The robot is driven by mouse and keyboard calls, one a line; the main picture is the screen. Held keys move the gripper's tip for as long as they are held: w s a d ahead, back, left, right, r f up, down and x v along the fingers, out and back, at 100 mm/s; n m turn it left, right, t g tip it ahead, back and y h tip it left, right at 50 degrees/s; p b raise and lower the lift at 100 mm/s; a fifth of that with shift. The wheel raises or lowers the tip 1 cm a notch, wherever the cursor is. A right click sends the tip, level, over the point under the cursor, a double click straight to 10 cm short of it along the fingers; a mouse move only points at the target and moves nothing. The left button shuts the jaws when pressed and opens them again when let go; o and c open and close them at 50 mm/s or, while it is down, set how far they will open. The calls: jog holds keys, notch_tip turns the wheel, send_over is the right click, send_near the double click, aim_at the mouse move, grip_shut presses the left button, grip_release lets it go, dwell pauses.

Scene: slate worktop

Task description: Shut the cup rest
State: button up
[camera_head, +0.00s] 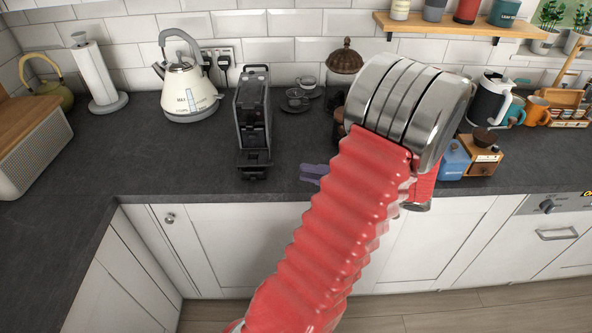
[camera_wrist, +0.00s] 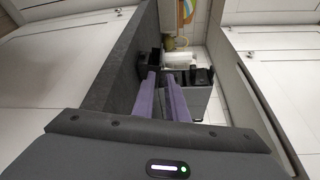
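The black coffee machine (camera_head: 254,108) stands on the worktop, left of my arm. Its cup rest (camera_head: 254,158) juts out from the lower front, low over the worktop. In the wrist view the dark machine (camera_wrist: 203,76) lies sideways beyond my fingers. My gripper (camera_head: 312,173) has purple fingers, seen right of the cup rest, apart from it, near the worktop's front edge. The fingers also show in the wrist view (camera_wrist: 160,82), pointing towards the machine with a narrow gap between them. Nothing is seen held. My red arm hides the rest of the gripper.
A cream kettle (camera_head: 188,92) and a paper towel roll (camera_head: 96,72) stand left of the machine. Cups on dark saucers (camera_head: 297,103) stand behind it on the right. A blue and wooden grinder group (camera_head: 481,160) is right of my arm.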

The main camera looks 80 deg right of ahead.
jog(key=s, duration=0.4)
jog(key=shift+s+a+r, duration=0.2)
jog(key=shift+s+a, duration=0.1)
jog(key=shift+a, duration=0.05)
